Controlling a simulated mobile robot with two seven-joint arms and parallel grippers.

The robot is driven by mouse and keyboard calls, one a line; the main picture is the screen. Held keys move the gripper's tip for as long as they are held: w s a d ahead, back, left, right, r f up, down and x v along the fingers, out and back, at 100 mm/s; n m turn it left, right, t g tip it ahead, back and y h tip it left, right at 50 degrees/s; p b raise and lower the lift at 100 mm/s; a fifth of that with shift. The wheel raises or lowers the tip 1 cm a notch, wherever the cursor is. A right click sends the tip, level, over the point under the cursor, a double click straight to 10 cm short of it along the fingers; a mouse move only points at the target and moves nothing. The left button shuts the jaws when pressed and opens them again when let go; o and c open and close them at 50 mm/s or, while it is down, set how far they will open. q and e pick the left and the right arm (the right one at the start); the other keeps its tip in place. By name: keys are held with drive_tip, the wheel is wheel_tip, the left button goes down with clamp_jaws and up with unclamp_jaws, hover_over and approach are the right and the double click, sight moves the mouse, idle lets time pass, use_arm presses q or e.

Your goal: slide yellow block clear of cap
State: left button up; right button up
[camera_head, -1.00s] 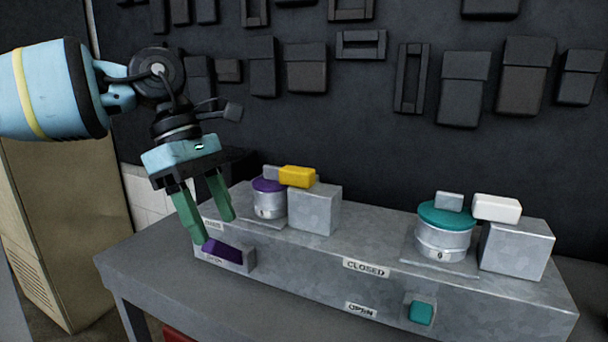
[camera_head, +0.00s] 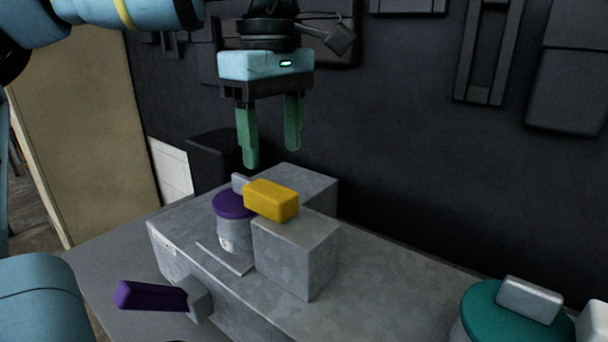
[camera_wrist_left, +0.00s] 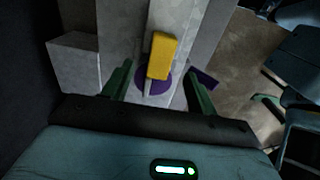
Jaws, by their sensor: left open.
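The yellow block (camera_head: 271,200) lies on top of a grey metal block (camera_head: 296,255). Its left end reaches over the edge of the purple cap (camera_head: 232,203), which tops a short metal cylinder. A light grey tab (camera_head: 239,182) stands on the cap, partly hidden behind the yellow block. My left gripper (camera_head: 271,158) is open and empty, fingers pointing down, above the yellow block and apart from it. In the left wrist view the yellow block (camera_wrist_left: 161,56) shows between the two fingers, with the purple cap (camera_wrist_left: 163,83) partly under it.
A purple lever handle (camera_head: 150,296) sticks out from the front of the grey housing. A teal cap (camera_head: 505,312) with a grey tab and part of a white block (camera_head: 592,322) are at the lower right. A dark wall with panels stands close behind.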

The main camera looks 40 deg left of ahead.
sight(274, 190)
use_arm(q)
drive_tip(key=shift+s, duration=0.15)
drive_tip(key=shift+f, duration=3.85)
use_arm(e)
drive_tip(key=shift+s+f, duration=0.2)
drive_tip(key=shift+s, duration=0.2)
use_arm(q)
drive_tip(key=shift+c, duration=0.2)
clamp_jaws()
drive_tip(key=d, duration=0.1)
drive_tip(key=d+b, duration=0.1)
drive_tip(key=d, duration=0.3)
drive_tip(key=shift+w+d+b, duration=0.1)
drive_tip(key=shift+w+b, duration=0.2)
drive_tip(key=shift+b, duration=0.05)
drive_tip(key=shift+d, duration=0.3)
use_arm(e)
drive_tip(key=shift+w+f, duration=0.1)
drive_tip(key=shift+f, duration=0.55)
